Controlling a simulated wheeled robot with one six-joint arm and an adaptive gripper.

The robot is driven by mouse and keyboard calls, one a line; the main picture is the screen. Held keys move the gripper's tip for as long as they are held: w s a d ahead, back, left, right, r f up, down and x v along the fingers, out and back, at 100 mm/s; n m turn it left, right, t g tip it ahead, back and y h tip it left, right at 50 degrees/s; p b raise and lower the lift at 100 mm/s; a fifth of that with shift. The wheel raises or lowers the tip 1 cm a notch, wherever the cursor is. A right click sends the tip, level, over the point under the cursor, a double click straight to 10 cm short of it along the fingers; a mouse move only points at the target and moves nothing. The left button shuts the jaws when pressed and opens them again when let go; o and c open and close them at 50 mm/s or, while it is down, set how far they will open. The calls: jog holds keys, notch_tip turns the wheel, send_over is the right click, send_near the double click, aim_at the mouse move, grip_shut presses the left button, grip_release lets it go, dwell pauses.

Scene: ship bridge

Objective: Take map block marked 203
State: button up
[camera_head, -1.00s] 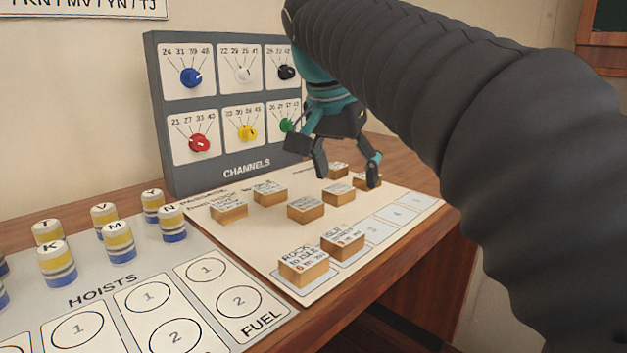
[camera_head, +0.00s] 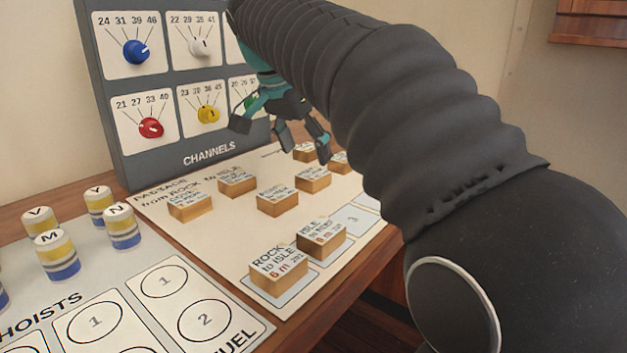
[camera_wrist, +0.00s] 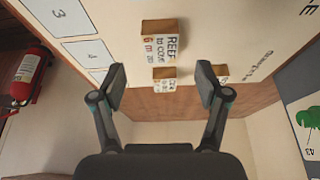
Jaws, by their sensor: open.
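Several wooden map blocks with printed white tops stand on the passage board (camera_head: 352,243). In the head view, one block (camera_head: 278,273) reads "ROCK to ISLE 6 m" and a number like 201; another (camera_head: 321,240) stands just behind it, its number unclear. More blocks stand farther back, such as one at the middle (camera_head: 277,204); I cannot read 203 on any. My gripper (camera_head: 301,143) is open and empty above the far blocks. In the wrist view, a block (camera_wrist: 159,42) reading "REEF to COVE" lies beyond the open fingertips (camera_wrist: 161,84), its number partly legible, with a smaller-looking block (camera_wrist: 165,78) between the fingers.
The grey channels panel (camera_head: 160,90) stands upright behind the board. Striped hoist cylinders (camera_head: 57,255) and the fuel card (camera_head: 170,275) are on the left. Slot 3 (camera_head: 353,218) is empty. A red extinguisher (camera_wrist: 28,75) shows in the wrist view.

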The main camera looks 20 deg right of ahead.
aim_at(312, 173)
jog(key=shift+b+x, duration=0.3)
jog(key=shift+x, duration=2.6)
jog(key=shift+a, duration=0.1)
jog(key=c, duration=1.2)
